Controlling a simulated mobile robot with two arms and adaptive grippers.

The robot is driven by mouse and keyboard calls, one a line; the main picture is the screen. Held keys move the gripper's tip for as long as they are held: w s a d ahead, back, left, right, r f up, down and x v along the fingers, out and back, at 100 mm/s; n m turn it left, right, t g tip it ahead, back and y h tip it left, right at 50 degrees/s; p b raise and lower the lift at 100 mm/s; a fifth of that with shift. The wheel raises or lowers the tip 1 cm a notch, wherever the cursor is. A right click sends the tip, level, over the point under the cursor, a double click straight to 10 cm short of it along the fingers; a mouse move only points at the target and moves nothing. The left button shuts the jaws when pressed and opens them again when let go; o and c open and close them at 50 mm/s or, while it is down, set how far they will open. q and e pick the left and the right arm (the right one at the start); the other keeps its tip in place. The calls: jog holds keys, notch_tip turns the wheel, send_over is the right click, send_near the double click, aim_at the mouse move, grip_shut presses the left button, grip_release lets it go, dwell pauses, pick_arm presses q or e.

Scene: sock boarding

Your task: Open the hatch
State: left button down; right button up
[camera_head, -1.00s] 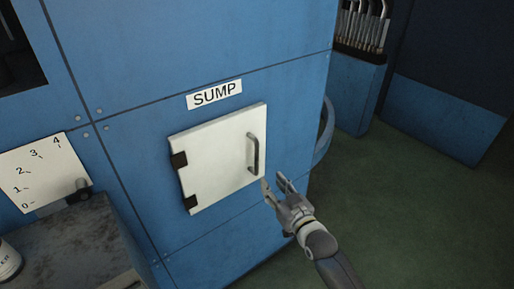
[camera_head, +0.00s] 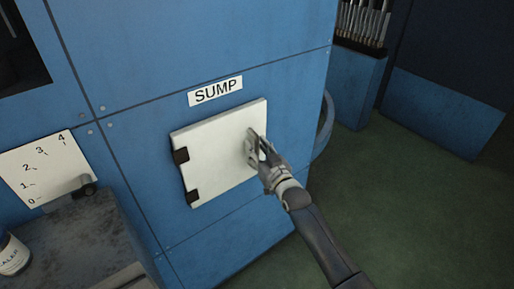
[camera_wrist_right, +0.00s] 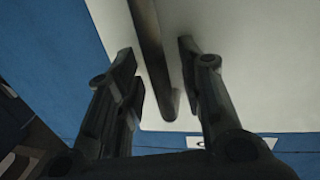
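The hatch (camera_head: 215,155) is a white square door on a blue machine front, below a SUMP label (camera_head: 215,91). It looks shut, with black hinges on its left edge. My right gripper (camera_head: 256,148) is at the hatch's right side, over the handle, which it mostly hides in the head view. In the right wrist view the dark bar handle (camera_wrist_right: 152,50) runs between the two fingers of my right gripper (camera_wrist_right: 162,72). The fingers are open, with a gap visible on each side of the bar. My left gripper is not in view.
A grey ledge (camera_head: 85,245) with a labelled container (camera_head: 12,256) stands at lower left, below a white dial plate (camera_head: 45,168) numbered 0 to 4. A hose (camera_head: 325,125) curves at the machine's right corner. Green floor (camera_head: 400,215) lies open at right.

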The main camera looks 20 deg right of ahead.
jog(key=shift+w, duration=0.1)
jog(key=shift+c, duration=0.2)
grip_shut()
jog(key=shift+a+f, duration=0.1)
